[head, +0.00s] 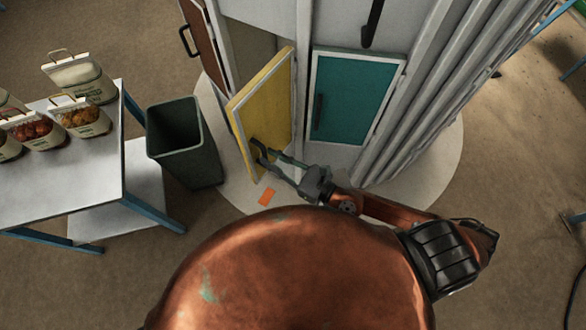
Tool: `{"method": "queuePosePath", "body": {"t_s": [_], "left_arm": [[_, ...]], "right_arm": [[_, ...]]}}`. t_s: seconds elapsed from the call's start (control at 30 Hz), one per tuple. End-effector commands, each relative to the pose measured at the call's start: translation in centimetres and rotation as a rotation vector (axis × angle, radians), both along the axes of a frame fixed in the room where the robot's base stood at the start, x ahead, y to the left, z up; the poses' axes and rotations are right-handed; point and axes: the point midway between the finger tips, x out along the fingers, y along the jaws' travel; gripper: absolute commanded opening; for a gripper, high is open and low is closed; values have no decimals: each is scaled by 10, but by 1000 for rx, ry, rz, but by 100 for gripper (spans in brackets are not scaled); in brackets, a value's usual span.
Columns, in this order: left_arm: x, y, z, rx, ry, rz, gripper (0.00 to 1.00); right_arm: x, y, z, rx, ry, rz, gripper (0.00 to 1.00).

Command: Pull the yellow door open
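The yellow door (268,98) is in a white frame on the grey cabinet and stands ajar, swung outward, with a gap to the inside at its left. Its dark handle is low on the door near the left edge, largely hidden by my gripper. My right gripper (264,155) reaches in from the lower right, with its fingertips at this handle. The two fingers show a gap along their length, but whether they are closed on the handle is too small to tell. My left gripper is not in view.
A teal door (352,97) beside it is closed. A dark green bin (184,145) is left of the yellow door. A white table (60,178) with several baskets is further left. An orange piece (267,196) lies on the floor.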

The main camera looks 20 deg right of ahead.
Motion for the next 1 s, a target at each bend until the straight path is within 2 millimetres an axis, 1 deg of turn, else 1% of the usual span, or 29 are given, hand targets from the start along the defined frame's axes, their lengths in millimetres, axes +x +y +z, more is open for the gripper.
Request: {"method": "queuePosePath", "body": {"t_s": [0.3, 0.5, 0.7, 1.0], "left_arm": [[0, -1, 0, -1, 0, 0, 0], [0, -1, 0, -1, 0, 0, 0], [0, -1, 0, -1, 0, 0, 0], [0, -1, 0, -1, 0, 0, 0]], "right_arm": [[-43, -33, -1, -5, 3, 3, 18], [-63, -47, -1, -2, 1, 2, 18], [-69, -52, 0, 1, 1, 2, 18], [-69, -52, 0, 1, 0, 2, 18]]}}
